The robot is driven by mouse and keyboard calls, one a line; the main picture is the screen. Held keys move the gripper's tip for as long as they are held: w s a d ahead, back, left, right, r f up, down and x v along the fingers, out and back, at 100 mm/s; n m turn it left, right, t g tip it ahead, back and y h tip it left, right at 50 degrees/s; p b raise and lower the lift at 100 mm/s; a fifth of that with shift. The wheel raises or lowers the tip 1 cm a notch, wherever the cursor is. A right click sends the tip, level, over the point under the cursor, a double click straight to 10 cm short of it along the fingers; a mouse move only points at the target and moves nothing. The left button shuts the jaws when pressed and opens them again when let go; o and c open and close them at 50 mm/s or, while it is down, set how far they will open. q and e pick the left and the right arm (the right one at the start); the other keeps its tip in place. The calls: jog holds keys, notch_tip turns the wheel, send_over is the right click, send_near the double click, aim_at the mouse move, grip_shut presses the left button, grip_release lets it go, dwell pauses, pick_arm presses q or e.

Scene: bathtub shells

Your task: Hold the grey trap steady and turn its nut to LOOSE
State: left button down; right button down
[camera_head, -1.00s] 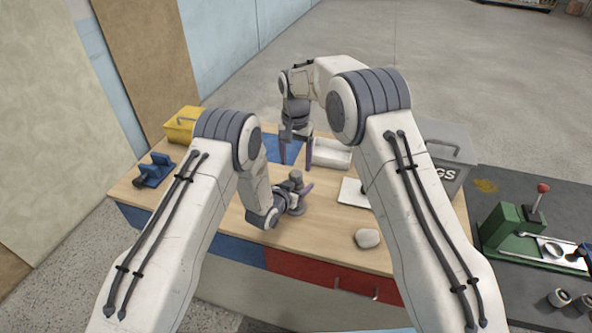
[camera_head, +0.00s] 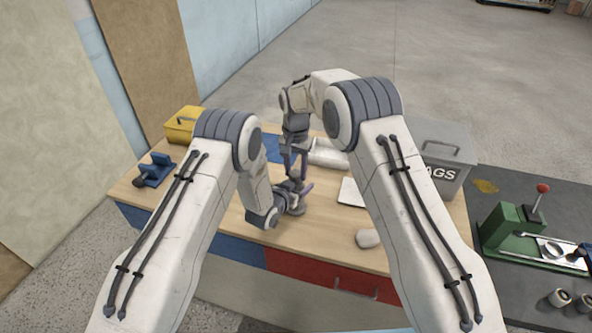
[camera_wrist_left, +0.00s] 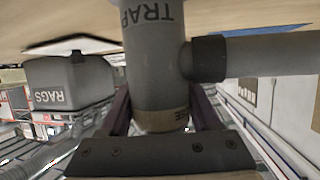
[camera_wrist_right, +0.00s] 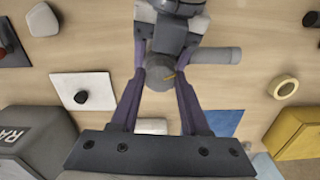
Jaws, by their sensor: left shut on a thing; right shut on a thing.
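The grey trap (camera_head: 296,209) stands on the wooden bench; its lettered body (camera_wrist_left: 152,20) and side pipe (camera_wrist_left: 262,55) fill much of the left wrist view. My left gripper (camera_head: 300,190) is shut on the trap body, one finger on each side. My right gripper (camera_head: 296,163) reaches down from above and is shut on the trap's round top nut (camera_wrist_right: 160,71). The nut lies between its two purple fingers in the right wrist view. A partly hidden label ending in "EE" shows low on the trap in the left wrist view. The nut's turn position cannot be read.
A grey RAGS bin (camera_head: 438,150) stands at the bench's right, a yellow box (camera_head: 183,124) and blue fixture (camera_head: 153,170) at its left. A white block (camera_head: 328,153) lies behind the trap. A white plate (camera_head: 351,192) and pale lump (camera_head: 367,238) lie to the right.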

aim_at(296, 173)
jog(key=shift+m, duration=0.6)
jog(key=shift+c, duration=1.9)
grip_release()
notch_tip(296, 173, up, 12)
pick_arm(q)
jog(key=shift+c, duration=0.2)
grip_release()
jog(key=shift+s+a, duration=0.1)
